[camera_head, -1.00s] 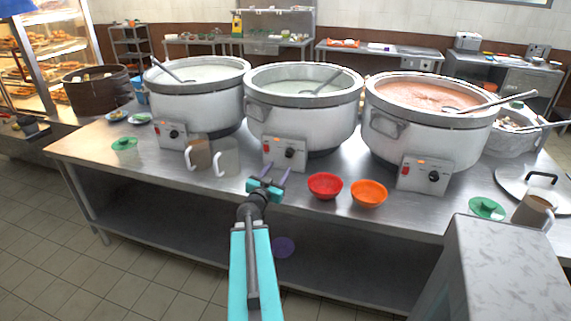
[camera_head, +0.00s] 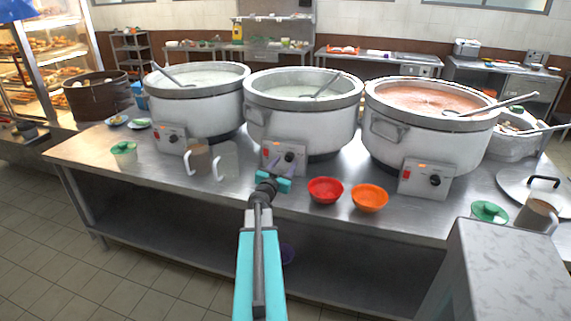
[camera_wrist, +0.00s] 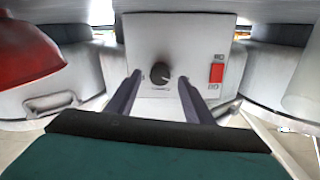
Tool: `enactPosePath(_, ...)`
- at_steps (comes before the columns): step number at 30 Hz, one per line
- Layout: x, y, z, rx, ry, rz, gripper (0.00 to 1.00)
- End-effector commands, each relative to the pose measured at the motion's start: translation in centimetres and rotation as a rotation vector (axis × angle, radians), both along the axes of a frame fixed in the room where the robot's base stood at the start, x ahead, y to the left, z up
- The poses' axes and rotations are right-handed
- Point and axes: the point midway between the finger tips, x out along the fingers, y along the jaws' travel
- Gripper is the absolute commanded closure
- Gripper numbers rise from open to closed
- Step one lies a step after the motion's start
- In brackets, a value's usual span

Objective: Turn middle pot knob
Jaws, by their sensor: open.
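The middle pot (camera_head: 305,120) is a large white stockpot of pale congee with a ladle in it. Its control box (camera_head: 270,150) has a red switch and a black knob (camera_head: 289,156). My gripper (camera_head: 282,167) is open and empty in front of this box. In the wrist view, which looks upside down, the knob (camera_wrist: 160,74) appears between the two fingertips (camera_wrist: 159,80), with a finger to each side. The red switch (camera_wrist: 216,73) is right of it. I cannot tell whether either finger touches the knob.
A red bowl (camera_head: 325,190) and an orange bowl (camera_head: 369,198) stand just right of my gripper. Mugs (camera_head: 198,158) stand to its left. Similar pots stand left (camera_head: 197,105) and right (camera_head: 425,130). The counter's front edge is below my gripper.

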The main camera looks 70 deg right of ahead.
Motion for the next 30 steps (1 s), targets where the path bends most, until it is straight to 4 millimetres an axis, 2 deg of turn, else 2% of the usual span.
enactPosePath(7, 0.0, -1.7, 0.0, 0.0, 0.0, -0.001, 0.53)
enactPosePath(20, 0.0, -2.0, 0.0, 0.0, 0.0, 0.0, 0.53)
enactPosePath(27, 0.0, -2.0, 0.0, 0.0, 0.0, -0.001, 0.93)
enactPosePath(28, 0.0, -2.0, 0.0, 0.0, 0.0, -0.001, 0.94)
enactPosePath(29, -0.1, -0.1, 0.0, 0.001, 0.0, 0.002, 0.94)
enactPosePath(30, 0.0, -1.0, 0.0, 0.001, -0.001, 0.0, 0.95)
